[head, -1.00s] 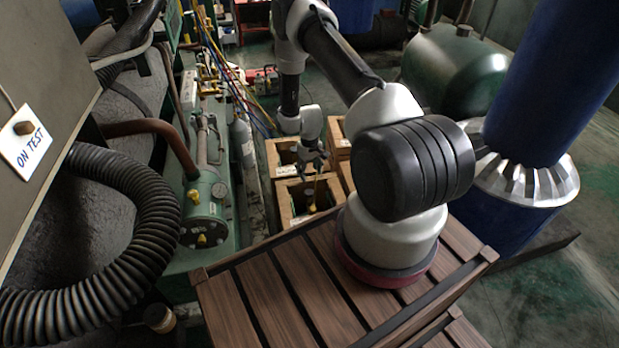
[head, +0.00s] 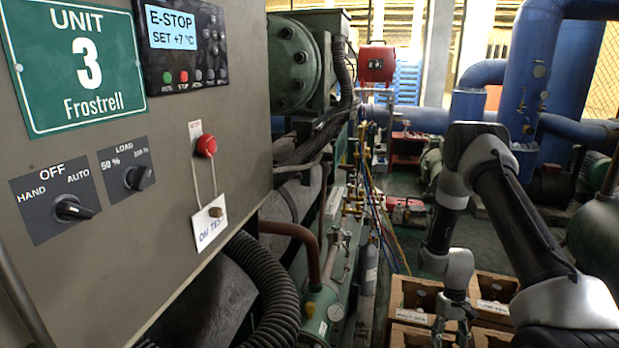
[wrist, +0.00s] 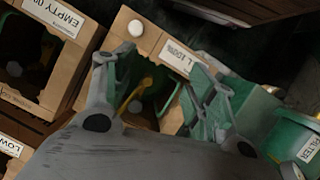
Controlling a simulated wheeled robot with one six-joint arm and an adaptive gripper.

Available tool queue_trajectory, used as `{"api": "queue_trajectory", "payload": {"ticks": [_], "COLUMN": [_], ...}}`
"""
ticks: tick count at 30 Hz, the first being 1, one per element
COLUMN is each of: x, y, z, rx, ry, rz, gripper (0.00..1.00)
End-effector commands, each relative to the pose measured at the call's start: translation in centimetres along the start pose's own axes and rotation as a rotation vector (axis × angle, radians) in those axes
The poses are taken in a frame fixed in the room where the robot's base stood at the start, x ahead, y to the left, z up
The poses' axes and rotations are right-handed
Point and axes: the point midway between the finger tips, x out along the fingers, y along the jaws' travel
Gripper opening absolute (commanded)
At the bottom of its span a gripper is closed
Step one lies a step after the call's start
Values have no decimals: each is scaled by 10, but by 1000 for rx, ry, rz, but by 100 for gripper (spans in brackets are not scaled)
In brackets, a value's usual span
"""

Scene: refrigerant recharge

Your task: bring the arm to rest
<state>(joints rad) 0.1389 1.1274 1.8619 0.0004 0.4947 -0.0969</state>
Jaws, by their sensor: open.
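My gripper (head: 452,325) hangs low at the right of the head view, in front of wooden crates, with its lower end near the picture's bottom edge. In the wrist view my gripper (wrist: 152,75) has its fingers spread wide, with nothing held between them. Behind the fingers is an open wooden crate (wrist: 133,48) with a white label partly reading "100%". A yellow fitting (wrist: 140,92) shows inside that crate, beyond the fingers and apart from them as far as I can tell. My arm is bent, reaching forward and down.
A grey cabinet (head: 130,180) marked Unit 3 fills the left; its display reads E-STOP, SET +7 °C. An "ON TEST" tag (head: 209,224) hangs below a red button (head: 206,145). Black corrugated hose (head: 262,285) curves beside it. A green bin (wrist: 300,130) stands right of the crates.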

Motion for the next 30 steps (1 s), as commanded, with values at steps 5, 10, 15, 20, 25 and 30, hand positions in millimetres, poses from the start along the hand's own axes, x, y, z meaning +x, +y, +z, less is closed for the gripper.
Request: {"api": "queue_trajectory", "payload": {"ticks": [5,10,15,20,25,30], "x": [-79,-166,-245,-299,-339,-365], "y": [-8,-19,-30,-40,-48,-55], "z": [40,91,151,211,271,320], "rx": [18,29,35,30,20,-2], "ry": [-28,-16,37,115,232,393], "rz": [1,7,15,22,28,32], "gripper": [56,56,56,56,56,56]}}
